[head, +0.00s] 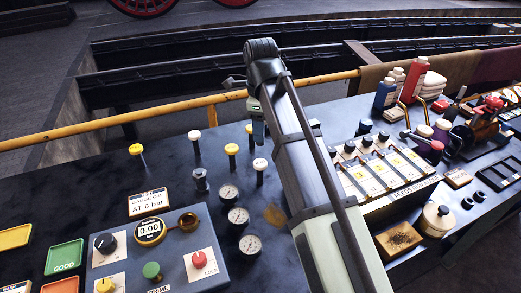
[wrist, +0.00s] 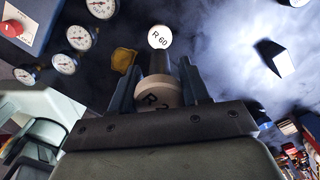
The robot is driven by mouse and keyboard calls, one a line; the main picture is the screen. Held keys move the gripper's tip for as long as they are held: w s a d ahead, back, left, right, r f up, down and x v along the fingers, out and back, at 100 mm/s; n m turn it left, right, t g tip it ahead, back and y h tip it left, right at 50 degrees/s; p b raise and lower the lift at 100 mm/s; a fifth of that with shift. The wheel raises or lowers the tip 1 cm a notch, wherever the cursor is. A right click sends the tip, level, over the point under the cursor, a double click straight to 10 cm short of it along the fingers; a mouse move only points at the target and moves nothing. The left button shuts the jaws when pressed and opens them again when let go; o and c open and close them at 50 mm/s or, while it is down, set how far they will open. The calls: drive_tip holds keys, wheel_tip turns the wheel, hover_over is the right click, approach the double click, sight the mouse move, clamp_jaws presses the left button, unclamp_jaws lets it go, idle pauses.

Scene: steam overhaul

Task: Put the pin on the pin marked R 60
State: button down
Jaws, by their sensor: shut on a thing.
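My gripper (wrist: 155,88) is shut on a pin with a pale round cap (wrist: 155,96) marked "R" and a partly hidden number. The held pin's dark shank points away from the wrist camera, between the two fingers. The pin marked R 60 (wrist: 159,38) has a white round top and shows just beyond the shank in the wrist view. I cannot tell whether the two touch. In the head view my gripper (head: 259,132) hangs above the bench, and the held pin is not clear there. A white-topped pin (head: 260,165) stands just below it, its label unreadable.
Yellow-topped pins (head: 231,150) and another white-topped pin (head: 194,135) stand to the left. A short dark cylinder (head: 201,180) and several dial gauges (head: 238,216) are nearer the front. A control box (head: 160,255) is at front left. A yellow rail (head: 190,108) runs behind.

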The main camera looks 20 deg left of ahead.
drive_tip(key=shift+f, duration=3.45)
drive_tip(key=shift+f, duration=0.2)
drive_tip(key=c, duration=0.5)
unclamp_jaws()
drive_tip(key=shift+c, duration=0.2)
drive_tip(key=shift+r, duration=3.95)
